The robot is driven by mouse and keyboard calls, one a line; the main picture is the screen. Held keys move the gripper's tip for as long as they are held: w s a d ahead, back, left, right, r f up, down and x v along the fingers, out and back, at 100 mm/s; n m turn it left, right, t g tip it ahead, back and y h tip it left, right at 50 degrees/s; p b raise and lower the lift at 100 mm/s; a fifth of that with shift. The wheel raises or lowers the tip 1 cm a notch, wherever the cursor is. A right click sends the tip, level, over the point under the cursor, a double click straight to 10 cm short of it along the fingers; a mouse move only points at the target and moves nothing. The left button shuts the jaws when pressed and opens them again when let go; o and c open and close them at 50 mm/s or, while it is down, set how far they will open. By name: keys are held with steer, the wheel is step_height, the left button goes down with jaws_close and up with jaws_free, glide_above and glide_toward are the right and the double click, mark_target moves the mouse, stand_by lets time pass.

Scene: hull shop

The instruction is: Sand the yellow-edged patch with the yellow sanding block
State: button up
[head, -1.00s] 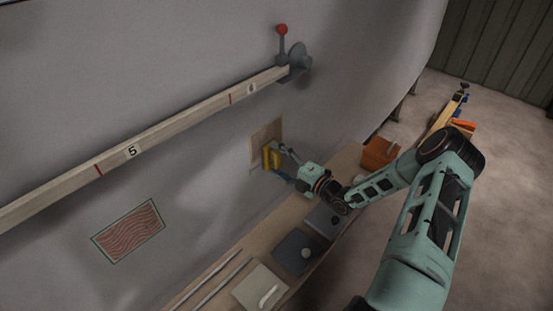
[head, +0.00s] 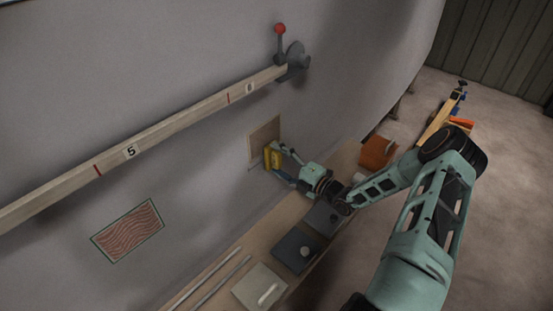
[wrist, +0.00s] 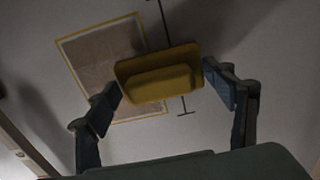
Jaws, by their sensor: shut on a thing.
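The yellow-edged patch (head: 264,137) is a brown rectangle on the grey hull wall. In the wrist view, the patch (wrist: 97,52) shows its yellow border at the upper left. My gripper (head: 279,160) is shut on the yellow sanding block (head: 272,158), held at the lower right part of the patch. In the wrist view, the block (wrist: 158,78) sits between the two fingers of my gripper (wrist: 163,89) and hides the patch's right part. I cannot tell whether the block touches the wall.
A wooden batten (head: 190,117) numbered 5 and 6 runs above, with a red-knobbed lever (head: 280,42) at its end. A green-edged, red-striped patch (head: 128,231) is at lower left. The bench (head: 222,262) below holds flat pads, rods and an orange container (head: 377,152).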

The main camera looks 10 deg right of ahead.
mark_target(271, 132)
steer(key=shift+w+d+r+b, duration=0.1)
steer(key=shift+w+d+b, duration=0.25)
steer(key=shift+w+d, duration=0.25)
steer(key=shift+w+d+b, duration=0.3)
steer(key=shift+w+d, duration=0.05)
steer(key=shift+d, duration=0.4)
steer(key=shift+w+a, duration=0.4)
steer(key=shift+w, duration=0.1)
steer(key=shift+r, duration=0.1)
steer(key=shift+a+r+p, duration=0.15)
steer(key=shift+r+p, duration=2.35)
steer(key=shift+r, duration=0.9)
steer(key=shift+w+r+p, duration=0.1)
steer(key=shift+r+p, duration=2.35)
steer(key=shift+r, duration=0.7)
steer(key=shift+f+b, duration=4.75)
steer(key=shift+f, duration=2.05)
steer(key=shift+r+p, duration=3.95)
steer(key=shift+r, duration=1.35)
